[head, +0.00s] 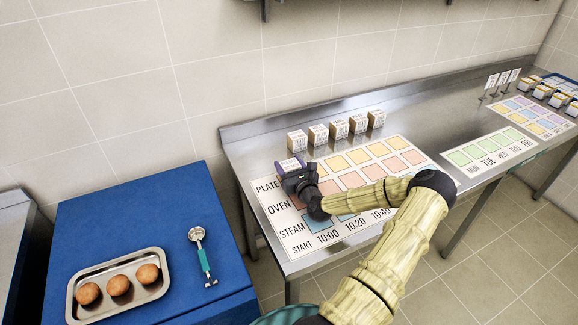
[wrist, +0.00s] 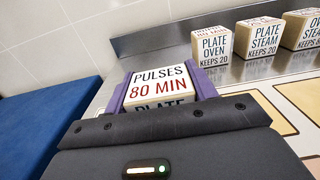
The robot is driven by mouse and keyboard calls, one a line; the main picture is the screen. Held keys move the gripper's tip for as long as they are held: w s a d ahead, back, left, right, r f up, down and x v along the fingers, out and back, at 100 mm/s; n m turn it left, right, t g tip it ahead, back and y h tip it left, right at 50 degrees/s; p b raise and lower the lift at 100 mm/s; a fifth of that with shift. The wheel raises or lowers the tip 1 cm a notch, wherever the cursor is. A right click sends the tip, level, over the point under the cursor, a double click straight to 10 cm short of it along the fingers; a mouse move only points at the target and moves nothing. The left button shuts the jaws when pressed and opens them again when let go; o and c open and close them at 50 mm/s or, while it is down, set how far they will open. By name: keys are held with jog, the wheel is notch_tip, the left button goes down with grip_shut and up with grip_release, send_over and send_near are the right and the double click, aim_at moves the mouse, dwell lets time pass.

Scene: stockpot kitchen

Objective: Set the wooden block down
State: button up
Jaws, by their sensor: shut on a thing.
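The wooden block (wrist: 158,87) reads "PULSES 80 MIN" on its top face in the wrist view, with "PLATE" partly showing below. My gripper (wrist: 165,90) is shut on it, with a purple finger on each side. In the head view my gripper (head: 294,172) is low over the upper left part of the printed sheet (head: 262,186), near the "PLATE" row label. The block's top (head: 290,163) shows between the fingers there. Its underside is hidden, so I cannot tell whether it touches the sheet.
Several similar labelled blocks (head: 338,130) stand in a row behind the sheet on the steel table (head: 240,150). A second sheet (head: 492,148) lies to the right. A blue counter (head: 130,215) at the left holds a tray of buns (head: 157,289) and a scoop (head: 202,255).

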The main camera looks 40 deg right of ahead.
jog(key=shift+f, duration=0.2)
jog(key=shift+f, duration=0.2)
jog(key=o, duration=1.1)
jog(key=shift+r, duration=0.1)
jog(key=shift+c, duration=0.2)
jog(key=shift+r, duration=0.15)
jog(key=shift+s+a, duration=0.1)
jog(key=shift+s, duration=0.2)
jog(key=b+v, duration=0.2)
jog(key=v, duration=0.9)
jog(key=shift+s, duration=0.1)
jog(key=shift+s, duration=0.15)
